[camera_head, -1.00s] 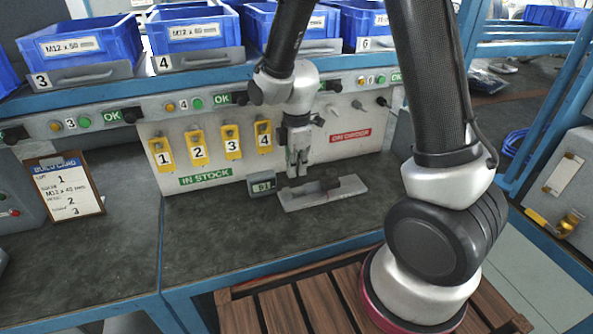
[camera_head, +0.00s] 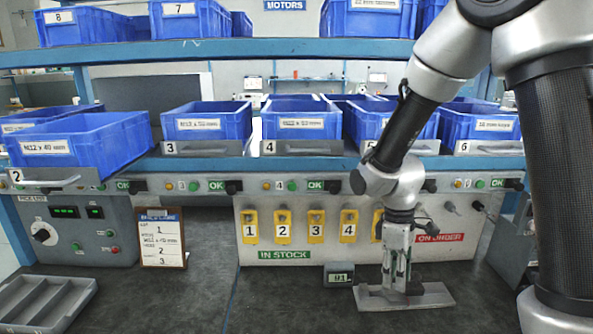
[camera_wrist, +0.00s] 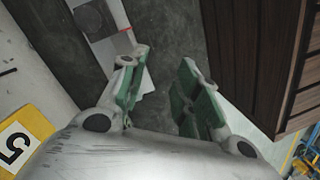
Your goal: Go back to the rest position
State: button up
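My gripper (camera_head: 397,283) points down over the bench at the right, in front of the white panel. In the wrist view its two green-padded fingers (camera_wrist: 160,97) stand apart with nothing between them. A light grey plate (camera_head: 430,297) lies on the bench below and beside the fingers. A dark block sits on the plate, partly behind the fingers in the head view; it also shows in the wrist view (camera_wrist: 92,18), clear of the fingers. Whether a fingertip touches the plate cannot be told.
Yellow numbered tags (camera_head: 283,228) hang on the panel; my arm partly covers one. A small display box (camera_head: 338,275) stands left of the plate. Blue bins (camera_head: 300,122) line the shelf above. A build card (camera_head: 162,240) and a grey tray (camera_head: 45,300) are at left. The bench middle is clear.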

jog(key=s+d+r+m+t, duration=0.3)
jog(key=s+d+r+m, duration=0.35)
jog(key=r, duration=0.45)
jog(key=s+d+r+m+t, duration=0.3)
jog(key=s+d+r+m, duration=0.3)
jog(key=r, duration=0.5)
jog(key=n+g, duration=0.4)
jog(key=n, duration=1.5)
send_over(378, 290)
notch_tip(378, 290, down, 22)
jog(key=shift+y, duration=0.4)
notch_tip(378, 290, down, 9)
jog(key=shift+s+r, duration=0.1)
